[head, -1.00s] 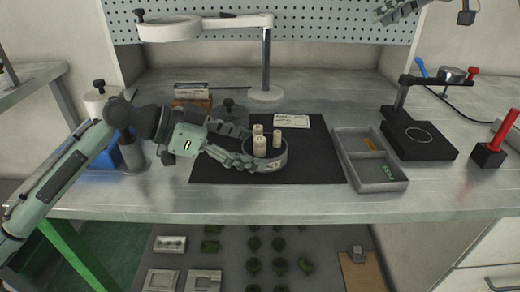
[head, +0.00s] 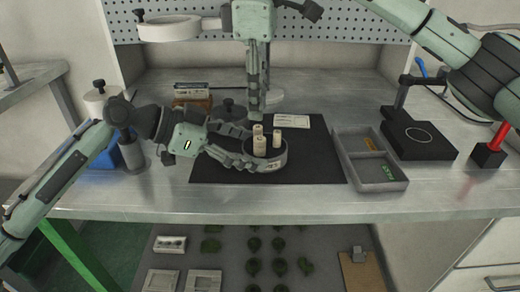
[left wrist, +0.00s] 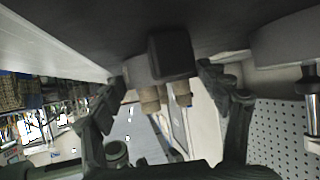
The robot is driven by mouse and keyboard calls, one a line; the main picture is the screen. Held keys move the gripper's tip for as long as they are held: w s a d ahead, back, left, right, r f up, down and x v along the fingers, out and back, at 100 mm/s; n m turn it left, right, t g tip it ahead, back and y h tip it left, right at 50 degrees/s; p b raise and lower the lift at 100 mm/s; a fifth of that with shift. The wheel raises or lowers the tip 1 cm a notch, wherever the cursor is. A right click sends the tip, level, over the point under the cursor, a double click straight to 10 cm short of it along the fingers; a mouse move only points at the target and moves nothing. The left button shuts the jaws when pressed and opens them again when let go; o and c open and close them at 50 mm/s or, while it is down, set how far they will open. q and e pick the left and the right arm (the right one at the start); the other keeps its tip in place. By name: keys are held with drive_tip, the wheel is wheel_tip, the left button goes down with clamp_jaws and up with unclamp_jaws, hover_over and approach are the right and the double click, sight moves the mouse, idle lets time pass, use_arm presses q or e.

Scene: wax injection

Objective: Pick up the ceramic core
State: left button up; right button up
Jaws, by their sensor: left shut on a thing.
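Several cream cylindrical ceramic cores (head: 259,145) stand upright in a round grey holder (head: 272,165) on the black mat (head: 318,160), in the head view. My left gripper (head: 248,147) is shut on the holder from the left side. In the left wrist view its two fingers (left wrist: 172,98) show to either side, with cream cores (left wrist: 150,98) between them. My right gripper (head: 257,112) points straight down just above and behind the cores. Its fingers look close together, but their gap cannot be judged; no core is visibly held in it.
A two-compartment grey tray (head: 370,160) is right of the mat, with a black plate device (head: 418,137) beyond it. A white card (head: 292,121) lies at the mat's back. The mat's front and right are clear.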

sight(260, 140)
drive_tip(key=f, duration=0.6)
drive_tip(key=shift+d, duration=0.35)
drive_tip(key=shift+f, duration=0.65)
drive_tip(key=shift+c, duration=0.3)
clamp_jaws()
